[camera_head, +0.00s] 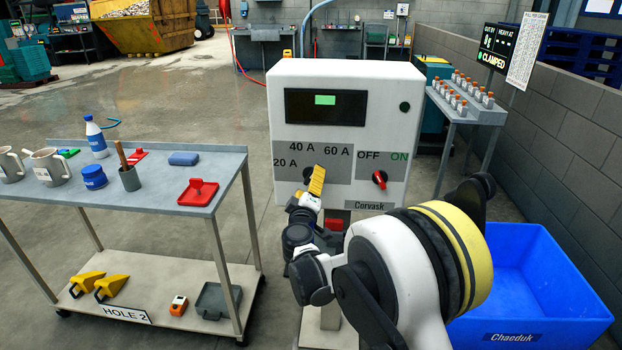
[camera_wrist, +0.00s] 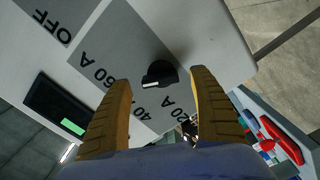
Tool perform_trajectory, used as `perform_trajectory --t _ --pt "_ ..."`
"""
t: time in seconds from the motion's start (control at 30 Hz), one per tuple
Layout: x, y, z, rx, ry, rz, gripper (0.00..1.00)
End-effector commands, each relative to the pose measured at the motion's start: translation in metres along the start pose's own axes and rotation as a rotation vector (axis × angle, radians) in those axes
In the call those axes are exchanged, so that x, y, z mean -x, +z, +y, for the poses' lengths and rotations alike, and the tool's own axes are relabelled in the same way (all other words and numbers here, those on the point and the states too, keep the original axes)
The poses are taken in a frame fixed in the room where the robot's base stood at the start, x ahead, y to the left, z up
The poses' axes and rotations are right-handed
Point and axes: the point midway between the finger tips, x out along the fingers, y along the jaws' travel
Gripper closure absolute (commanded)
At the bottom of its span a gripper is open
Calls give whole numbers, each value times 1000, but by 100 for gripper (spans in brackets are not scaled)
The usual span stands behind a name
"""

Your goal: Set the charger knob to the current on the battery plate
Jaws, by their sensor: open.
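I cannot make out a battery plate.
A red OFF/ON switch (camera_head: 380,179) sits right of the knob, under a dark screen (camera_head: 326,107) with a green patch. A grey cart (camera_head: 215,165) stands left, a blue bin (camera_head: 560,318) labelled Chaeduk at right.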

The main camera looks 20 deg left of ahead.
Motion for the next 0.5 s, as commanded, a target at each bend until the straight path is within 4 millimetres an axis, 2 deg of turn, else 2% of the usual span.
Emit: perform_trajectory --t 0.1,0.3,0.5 --pt "29 0 0 0 0 1 28" --pt "67 0 0 0 0 1 28" --pt "84 0 0 0 1 -1 28"
